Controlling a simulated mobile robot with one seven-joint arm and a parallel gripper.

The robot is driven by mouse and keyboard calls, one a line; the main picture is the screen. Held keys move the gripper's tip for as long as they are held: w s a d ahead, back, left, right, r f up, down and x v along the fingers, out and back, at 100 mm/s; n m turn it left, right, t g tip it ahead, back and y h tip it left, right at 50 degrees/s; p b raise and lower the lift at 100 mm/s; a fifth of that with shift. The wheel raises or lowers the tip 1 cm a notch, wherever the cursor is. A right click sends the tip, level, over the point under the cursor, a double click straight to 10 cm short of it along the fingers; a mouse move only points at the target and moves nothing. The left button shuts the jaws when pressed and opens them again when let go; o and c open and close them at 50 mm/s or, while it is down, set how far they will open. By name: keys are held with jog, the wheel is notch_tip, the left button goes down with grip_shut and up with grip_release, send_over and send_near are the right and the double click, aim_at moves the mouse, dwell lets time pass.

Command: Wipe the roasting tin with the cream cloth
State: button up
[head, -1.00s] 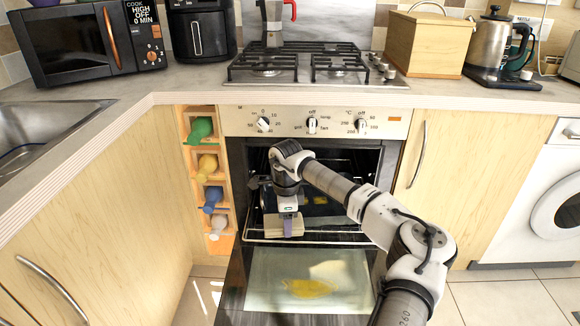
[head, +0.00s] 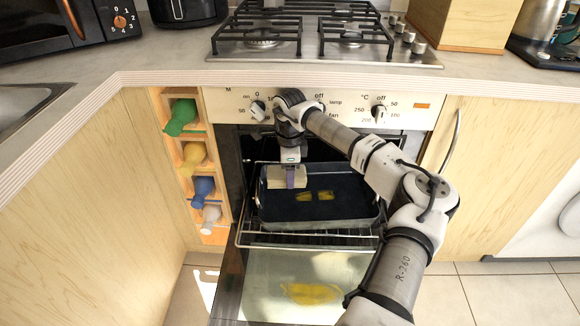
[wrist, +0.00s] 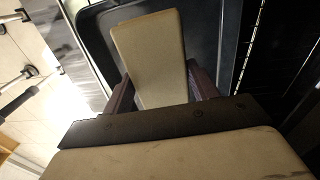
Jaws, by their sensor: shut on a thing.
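The roasting tin (head: 343,221) is a dark rectangular pan on the wire rack of the open oven. Two yellow patches (head: 326,195) show on its floor, right of my gripper. My gripper (head: 291,178) points down over the tin's left part, shut on the cream cloth (head: 274,174), which looks like a flat, stiff pad. In the wrist view the cloth (wrist: 150,50) sits between the two dark fingers, with the tin's dark rim (wrist: 88,35) beyond it. I cannot tell whether the cloth touches the tin floor.
The oven door (head: 262,270) is folded down in front, with a yellow patch (head: 311,293) on its glass. The wire rack (head: 300,238) sticks out under the tin. A bottle rack (head: 220,190) stands close left of the oven. The hob (head: 325,52) is above.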

jog(key=shift+r, duration=0.1)
jog(key=b, duration=0.4)
send_over(296, 201)
jog(key=a, duration=0.2)
jog(key=shift+s+f, duration=0.15)
jog(key=shift+f, duration=3.85)
jog(key=shift+f, duration=0.55)
jog(key=shift+d, duration=0.15)
jog(key=shift+w+d+r, duration=0.1)
jog(key=shift+w+d, duration=0.1)
jog(key=shift+d, duration=1.7)
jog(key=shift+a, duration=0.15)
jog(key=shift+s+a, duration=0.1)
jog(key=shift+a, duration=0.75)
